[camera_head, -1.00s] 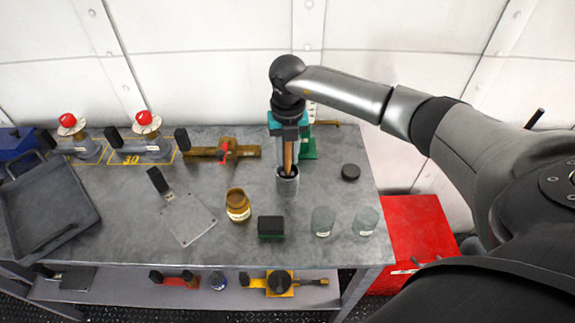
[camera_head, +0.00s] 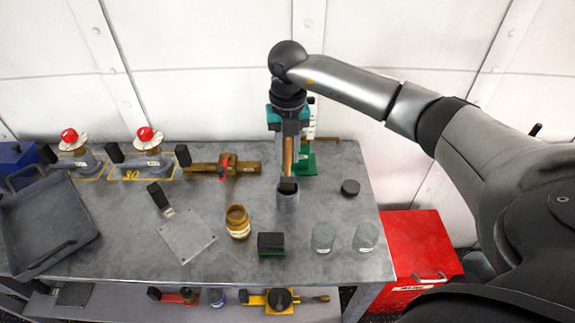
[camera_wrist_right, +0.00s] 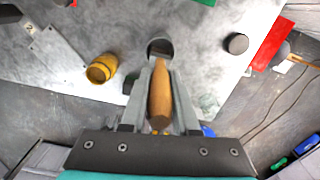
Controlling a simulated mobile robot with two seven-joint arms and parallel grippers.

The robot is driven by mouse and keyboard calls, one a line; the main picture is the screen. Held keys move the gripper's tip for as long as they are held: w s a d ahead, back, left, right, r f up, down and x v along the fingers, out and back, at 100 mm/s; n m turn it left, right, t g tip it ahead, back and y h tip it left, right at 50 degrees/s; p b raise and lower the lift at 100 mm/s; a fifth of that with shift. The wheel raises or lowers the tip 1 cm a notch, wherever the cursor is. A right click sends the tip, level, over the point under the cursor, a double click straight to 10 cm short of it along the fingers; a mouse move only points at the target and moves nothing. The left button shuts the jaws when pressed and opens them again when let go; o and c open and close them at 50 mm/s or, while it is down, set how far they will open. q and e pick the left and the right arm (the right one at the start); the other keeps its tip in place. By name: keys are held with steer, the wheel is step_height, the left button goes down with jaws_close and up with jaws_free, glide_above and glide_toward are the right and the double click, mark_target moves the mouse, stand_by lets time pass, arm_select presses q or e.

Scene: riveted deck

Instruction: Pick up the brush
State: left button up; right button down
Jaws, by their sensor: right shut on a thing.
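The brush (camera_head: 288,158) has a wooden handle and a dark head, and it stands upright with the head down. My right gripper (camera_head: 288,170) points down and is shut on the handle. The dark head shows at the mouth of a grey metal cup (camera_head: 288,202); I cannot tell whether its lower end is clear of the rim. In the right wrist view the handle (camera_wrist_right: 160,98) lies between the two fingers of the gripper (camera_wrist_right: 159,78), with the cup's dark opening beyond. My left gripper is not in view.
Near the cup on the bench are a brown jar (camera_head: 238,222), a green-and-black block (camera_head: 271,243), two clear glasses (camera_head: 323,238) and a dark round lid (camera_head: 350,187). A green-based device (camera_head: 306,163) stands close behind. A grey tray (camera_head: 45,222) lies left.

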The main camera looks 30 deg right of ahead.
step_height(320, 180, up, 14)
steer(key=shift+r, duration=0.1)
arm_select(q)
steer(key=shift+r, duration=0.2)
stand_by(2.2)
